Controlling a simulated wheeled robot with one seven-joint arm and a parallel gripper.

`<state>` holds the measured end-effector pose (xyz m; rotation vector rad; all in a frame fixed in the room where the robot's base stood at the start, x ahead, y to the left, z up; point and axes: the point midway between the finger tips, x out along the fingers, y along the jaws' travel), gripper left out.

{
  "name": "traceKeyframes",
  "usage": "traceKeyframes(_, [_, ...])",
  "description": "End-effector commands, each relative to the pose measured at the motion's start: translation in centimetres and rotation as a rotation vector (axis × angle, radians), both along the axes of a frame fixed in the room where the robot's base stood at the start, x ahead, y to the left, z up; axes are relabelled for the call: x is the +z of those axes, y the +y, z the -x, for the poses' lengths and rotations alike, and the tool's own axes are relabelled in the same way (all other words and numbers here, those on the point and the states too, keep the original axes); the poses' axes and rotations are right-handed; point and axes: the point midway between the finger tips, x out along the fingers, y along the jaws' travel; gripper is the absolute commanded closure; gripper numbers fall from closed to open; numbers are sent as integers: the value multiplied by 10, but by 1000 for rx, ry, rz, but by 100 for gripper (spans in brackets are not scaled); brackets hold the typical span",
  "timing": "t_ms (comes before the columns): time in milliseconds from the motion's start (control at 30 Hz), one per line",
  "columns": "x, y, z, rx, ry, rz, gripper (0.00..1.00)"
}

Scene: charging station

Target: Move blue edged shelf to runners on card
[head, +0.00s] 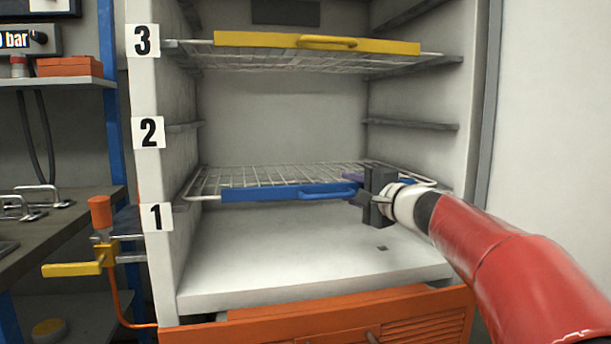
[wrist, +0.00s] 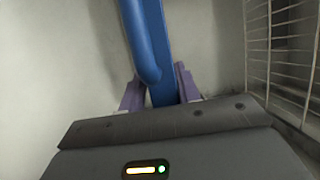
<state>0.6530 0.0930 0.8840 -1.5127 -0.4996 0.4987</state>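The blue edged shelf (head: 270,192) is a wire rack with a blue front bar and a blue loop handle. It is low in the white cabinet, near label 1 (head: 156,216). My gripper (head: 362,188) is at the right part of its front bar, beside the handle. In the wrist view, the blue bar (wrist: 163,92) runs between my two purple fingers (wrist: 160,88). The right finger looks close against it. I cannot tell whether both fingers press on it. The wrist hides part of the shelf's right end. No card naming target runners is readable.
A yellow edged shelf (head: 250,39) is on the top runners by label 3 (head: 142,40). The runners by label 2 (head: 148,132) are empty. The cabinet floor (head: 300,265) is clear.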

Motion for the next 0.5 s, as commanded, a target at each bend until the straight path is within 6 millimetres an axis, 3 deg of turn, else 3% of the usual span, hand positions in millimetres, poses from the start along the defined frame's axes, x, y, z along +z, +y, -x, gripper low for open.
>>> traceKeyframes(100, [0,0,0,0,0,0,69])
traceKeyframes(333, [0,-1,1,0,0,0,99])
traceKeyframes(500, [-1,-1,1,0,1,1,100])
